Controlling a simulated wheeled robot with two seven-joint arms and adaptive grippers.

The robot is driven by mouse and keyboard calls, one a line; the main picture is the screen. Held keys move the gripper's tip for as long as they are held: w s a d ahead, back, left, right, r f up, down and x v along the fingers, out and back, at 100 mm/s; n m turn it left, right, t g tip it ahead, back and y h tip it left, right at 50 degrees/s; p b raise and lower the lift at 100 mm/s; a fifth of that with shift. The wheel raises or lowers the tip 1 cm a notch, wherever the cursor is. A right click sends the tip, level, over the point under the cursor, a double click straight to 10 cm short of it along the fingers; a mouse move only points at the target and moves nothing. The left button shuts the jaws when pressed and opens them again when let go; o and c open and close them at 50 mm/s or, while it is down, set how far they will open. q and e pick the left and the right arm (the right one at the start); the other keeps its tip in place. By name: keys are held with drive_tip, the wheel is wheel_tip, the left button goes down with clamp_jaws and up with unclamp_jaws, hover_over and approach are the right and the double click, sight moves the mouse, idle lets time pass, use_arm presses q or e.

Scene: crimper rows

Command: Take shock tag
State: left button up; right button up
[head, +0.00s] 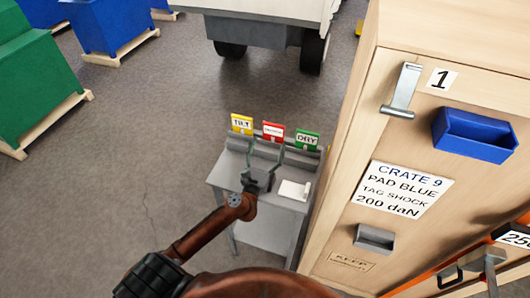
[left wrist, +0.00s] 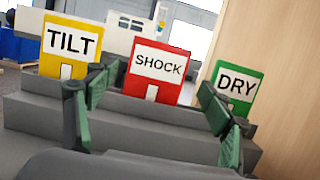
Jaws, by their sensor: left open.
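The shock tag is the red card with a white label reading SHOCK (left wrist: 158,64), upright in the middle of a row of three; it shows small in the head view (head: 273,131). The yellow TILT tag (left wrist: 70,40) stands to its left and the green DRY tag (left wrist: 236,84) to its right. My left gripper (head: 265,152) is open and empty over the small grey stand, in front of the shock tag. In the left wrist view its green-padded fingers (left wrist: 155,98) are spread either side of the red card, apart from it. My right gripper is not seen.
A tall wooden crate (head: 330,215) stands close on the right, with a sign (head: 402,190) reading CRATE 9, PAD BLUE, TAG SHOCK, 200 daN, and a blue bin (head: 472,135). Open floor lies left.

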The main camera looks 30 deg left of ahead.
sight(273, 131)
use_arm(q)
drive_tip(key=p+x, duration=0.1)
drive_tip(key=x, duration=0.3)
drive_tip(key=shift+r, duration=0.2)
drive_tip(key=shift+w+a, duration=0.15)
drive_tip(key=shift+w, duration=0.15)
drive_tip(key=shift+w+a+r, duration=0.15)
drive_tip(key=shift+w+r, duration=0.05)
drive_tip(key=shift+w, duration=0.35)
drive_tip(key=shift+w+p, duration=0.25)
drive_tip(key=shift+p, duration=0.05)
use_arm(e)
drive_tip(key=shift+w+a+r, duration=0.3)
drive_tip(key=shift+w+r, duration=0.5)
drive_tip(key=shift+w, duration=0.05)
use_arm(q)
drive_tip(key=shift+c, duration=0.5)
drive_tip(key=c, duration=1.1)
wheel_tip(273, 131, up, 4)
drive_tip(key=p, duration=0.4)
drive_tip(key=shift+p, duration=0.3)
drive_tip(key=shift+r+p, duration=1)
drive_tip(key=shift+p, duration=0.15)
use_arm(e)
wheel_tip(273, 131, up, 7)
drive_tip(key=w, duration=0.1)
